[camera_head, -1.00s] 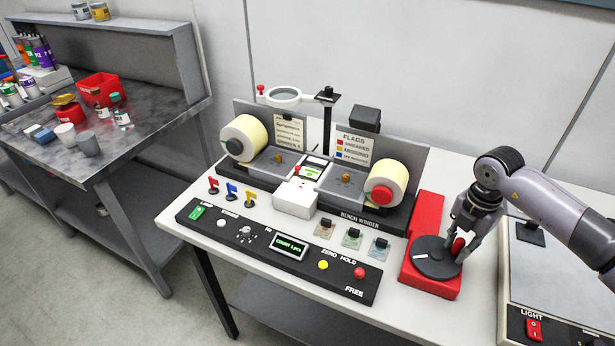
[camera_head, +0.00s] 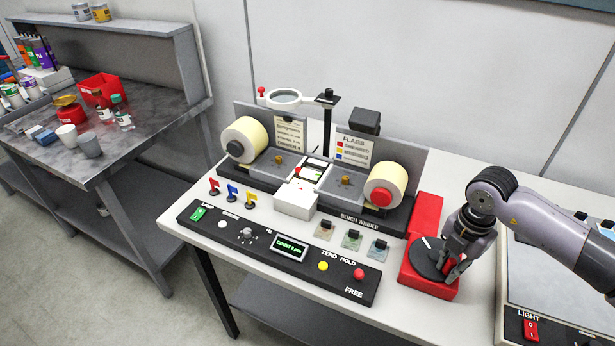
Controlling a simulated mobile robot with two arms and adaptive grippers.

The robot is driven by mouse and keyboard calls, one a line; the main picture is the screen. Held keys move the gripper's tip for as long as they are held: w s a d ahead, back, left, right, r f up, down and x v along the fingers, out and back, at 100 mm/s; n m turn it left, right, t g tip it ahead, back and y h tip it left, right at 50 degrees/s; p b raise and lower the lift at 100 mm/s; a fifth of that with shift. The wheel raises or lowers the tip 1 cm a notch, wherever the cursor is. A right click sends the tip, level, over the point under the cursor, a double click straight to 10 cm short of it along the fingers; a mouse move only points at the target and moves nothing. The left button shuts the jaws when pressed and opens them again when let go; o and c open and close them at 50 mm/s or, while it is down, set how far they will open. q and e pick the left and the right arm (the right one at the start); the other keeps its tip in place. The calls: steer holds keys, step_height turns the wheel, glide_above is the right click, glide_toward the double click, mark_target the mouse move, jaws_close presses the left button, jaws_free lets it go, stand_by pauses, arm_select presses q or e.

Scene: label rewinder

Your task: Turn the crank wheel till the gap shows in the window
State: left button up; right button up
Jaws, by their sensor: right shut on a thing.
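The crank wheel (camera_head: 424,258) is a black disc with a pale mark, set on a red base (camera_head: 428,287) at the right of the bench. My right gripper (camera_head: 453,272) points down at the wheel's right front rim, shut on the crank's red knob, which its fingers hide. The bench winder (camera_head: 362,218) stands left of the wheel, with a cream label roll (camera_head: 246,136) at its left and another (camera_head: 386,180) at its right. The small window (camera_head: 309,173) lies between them under the magnifier; its content is too small to read surely. My left gripper is out of view.
A black control panel (camera_head: 215,232) with buttons and a small green-lit display (camera_head: 291,248) runs along the bench front. A magnifier (camera_head: 285,98) on a post rises behind. A light box (camera_head: 530,275) is close right of my gripper. A grey side table (camera_head: 105,160) is left.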

mark_target(433, 273)
steer(key=shift+a+f, duration=0.1)
steer(key=shift+a, duration=1.4)
steer(key=shift+d, duration=0.1)
steer(key=o, duration=0.9)
steer(key=shift+w, duration=0.1)
steer(key=shift+r, duration=0.2)
step_height(433, 273, up, 9)
steer(key=p, duration=0.5)
steer(key=shift+f+p, duration=0.1)
steer(key=shift+p, duration=0.2)
